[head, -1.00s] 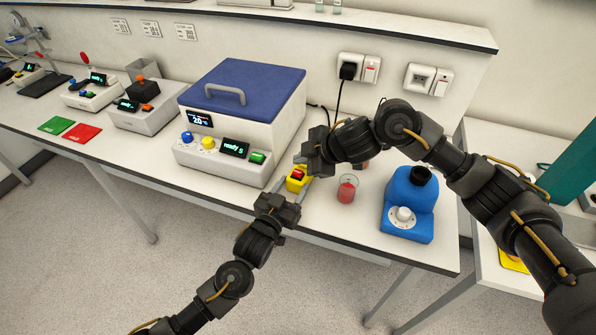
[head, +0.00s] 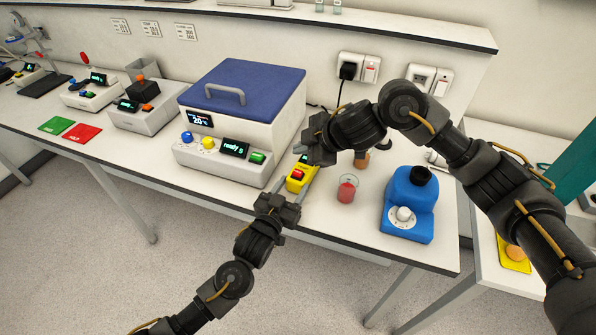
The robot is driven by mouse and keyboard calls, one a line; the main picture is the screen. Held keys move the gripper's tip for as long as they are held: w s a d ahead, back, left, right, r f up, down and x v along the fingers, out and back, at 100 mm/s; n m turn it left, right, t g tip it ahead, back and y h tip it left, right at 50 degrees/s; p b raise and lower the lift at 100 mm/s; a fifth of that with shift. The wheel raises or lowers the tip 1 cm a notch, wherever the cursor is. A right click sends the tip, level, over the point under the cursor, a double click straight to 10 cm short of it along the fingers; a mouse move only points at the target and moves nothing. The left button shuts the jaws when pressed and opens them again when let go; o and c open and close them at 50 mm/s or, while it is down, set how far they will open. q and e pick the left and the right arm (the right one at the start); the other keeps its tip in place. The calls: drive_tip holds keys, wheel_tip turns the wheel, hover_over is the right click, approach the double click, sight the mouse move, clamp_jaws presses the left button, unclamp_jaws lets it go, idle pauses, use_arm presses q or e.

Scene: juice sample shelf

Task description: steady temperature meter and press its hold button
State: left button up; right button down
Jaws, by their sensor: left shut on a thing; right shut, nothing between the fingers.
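The yellow temperature meter (head: 300,178) lies on the bench between the white bath unit and a beaker of red liquid. It has a red button (head: 297,174) and a small dark display at its far end, partly covered by my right gripper. My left gripper (head: 287,195) is shut on the meter's near end, from the front edge of the bench. My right gripper (head: 307,157) is shut and empty, above the meter's far end. The red button is in clear view, with the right fingertips close beyond it; whether they touch the meter I cannot tell.
The white bath unit (head: 225,158) with a blue lid (head: 243,85) stands just left of the meter. The beaker of red liquid (head: 347,188) and a blue device (head: 408,205) stand to the right. A small amber container (head: 361,159) is behind the beaker.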

use_arm(q)
drive_tip(key=o, duration=1.3)
